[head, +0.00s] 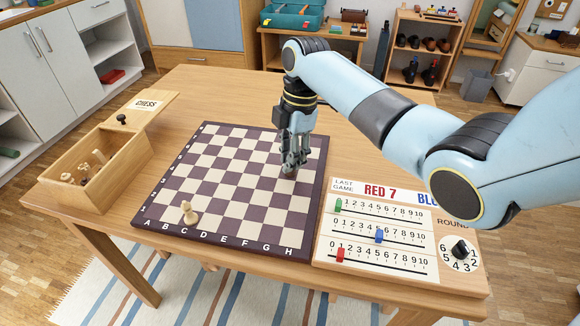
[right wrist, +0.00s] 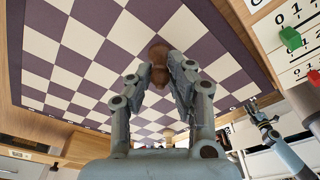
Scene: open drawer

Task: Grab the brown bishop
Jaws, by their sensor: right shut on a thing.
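My right gripper (head: 291,165) is low over the right half of the chessboard (head: 222,228), shut on a brown piece. The rounded brown piece, the brown bishop (right wrist: 158,56), shows between the fingertips in the right wrist view. In the head view the fingers hide most of it, and only a bit of brown shows below them. I cannot tell whether its base touches the board.
A pale piece (head: 189,213) is on the board's near left. An open wooden box (head: 121,155) with several pieces stands left, its lid marked CHESS. A scoreboard (head: 330,258) with coloured sliders and a dial lies right of the board. Most squares are clear.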

